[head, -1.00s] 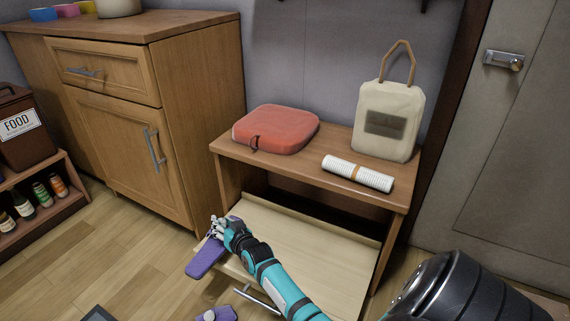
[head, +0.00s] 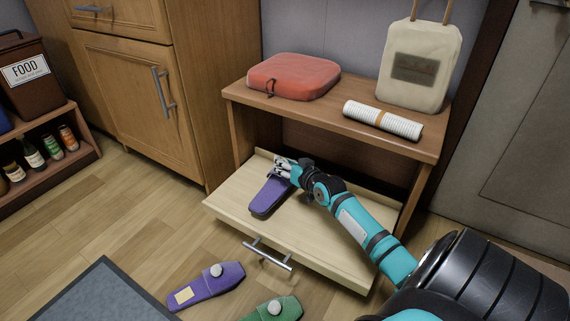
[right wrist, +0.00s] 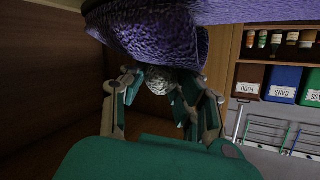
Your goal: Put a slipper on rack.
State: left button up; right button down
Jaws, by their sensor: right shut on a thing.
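A purple slipper (head: 268,197) is at my right gripper (head: 284,168), over the left part of the pulled-out wooden shelf board (head: 320,240) of the rack (head: 335,115). I cannot tell whether the slipper touches the board. In the right wrist view, the slipper (right wrist: 160,35) fills the top, and the gripper's fingers (right wrist: 160,95) are shut around its pale round knob (right wrist: 158,80). A second purple slipper (head: 205,287) with a knob and a yellowish patch lies on the floor in front. A green slipper (head: 273,309) lies beside it. My left gripper is out of view.
On the rack's top are a red cushion (head: 293,78), a white roll (head: 383,121) and a cream bag (head: 420,70). The shelf has a metal handle (head: 268,254) at its front. A wooden cabinet (head: 135,100) stands left, and a grey mat (head: 100,295) lies on the floor.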

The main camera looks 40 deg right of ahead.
notch_tip(320, 180, down, 3)
jog(key=b, duration=0.2)
jog(key=shift+f+b, duration=0.15)
jog(key=shift+b, duration=0.25)
jog(key=c, duration=1)
grip_release()
